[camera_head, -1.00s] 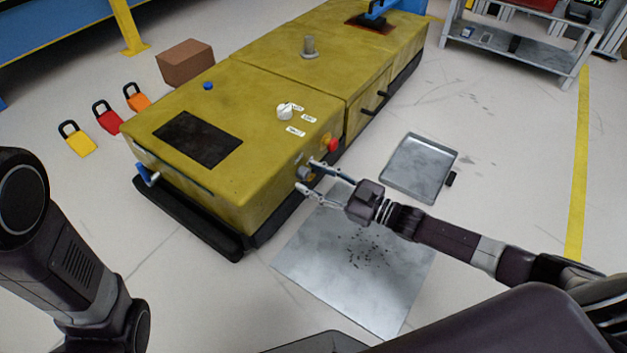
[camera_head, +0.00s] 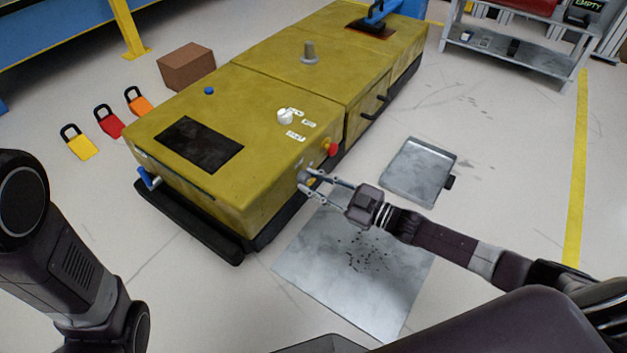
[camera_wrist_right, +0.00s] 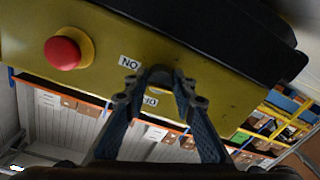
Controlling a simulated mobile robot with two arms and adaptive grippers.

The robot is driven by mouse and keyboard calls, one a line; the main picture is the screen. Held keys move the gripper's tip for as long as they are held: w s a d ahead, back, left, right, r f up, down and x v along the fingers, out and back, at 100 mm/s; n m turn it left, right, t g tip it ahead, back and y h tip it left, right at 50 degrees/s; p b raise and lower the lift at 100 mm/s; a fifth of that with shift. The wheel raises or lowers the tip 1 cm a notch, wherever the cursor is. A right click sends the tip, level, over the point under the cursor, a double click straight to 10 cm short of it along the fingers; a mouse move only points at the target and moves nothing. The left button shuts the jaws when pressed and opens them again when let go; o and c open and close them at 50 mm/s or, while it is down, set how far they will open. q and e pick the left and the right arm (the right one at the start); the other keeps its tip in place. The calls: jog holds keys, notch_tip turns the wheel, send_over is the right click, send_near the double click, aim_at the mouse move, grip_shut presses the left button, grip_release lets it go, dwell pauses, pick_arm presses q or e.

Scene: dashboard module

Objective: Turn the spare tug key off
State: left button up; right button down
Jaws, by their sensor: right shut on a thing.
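The yellow tug (camera_head: 262,95) stands on the floor with its key switch on the side panel facing my right arm. My right gripper (camera_head: 306,183) is at that panel. In the right wrist view its two fingers (camera_wrist_right: 158,88) are shut on the dark grey key (camera_wrist_right: 158,73). The key sits beside an ON label (camera_wrist_right: 129,63); a second label (camera_wrist_right: 150,100) below it is partly hidden by the finger. The key's exact turn is hard to tell. My left gripper is out of view; only part of the left arm shows.
A red stop button (camera_head: 331,150), also in the right wrist view (camera_wrist_right: 63,53), sits close to the key. A white knob (camera_head: 285,116) is on top of the tug. A metal plate (camera_head: 350,270) and a grey tray (camera_head: 418,170) lie on the floor nearby.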

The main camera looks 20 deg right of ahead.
jog(key=n+p, duration=0.2)
jog(key=n, duration=0.2)
jog(key=shift+r, duration=0.15)
jog(key=n+p, duration=0.1)
jog(key=n, duration=0.1)
jog(key=shift+n, duration=0.4)
jog(key=n+p, duration=0.1)
jog(key=n, duration=0.1)
jog(key=shift+n+h, duration=0.3)
jog(key=n, duration=0.3)
jog(key=shift+n, duration=1.7)
jog(key=c, duration=1.6)
grip_release()
jog(key=shift+r, duration=0.1)
jog(key=shift+d, duration=0.1)
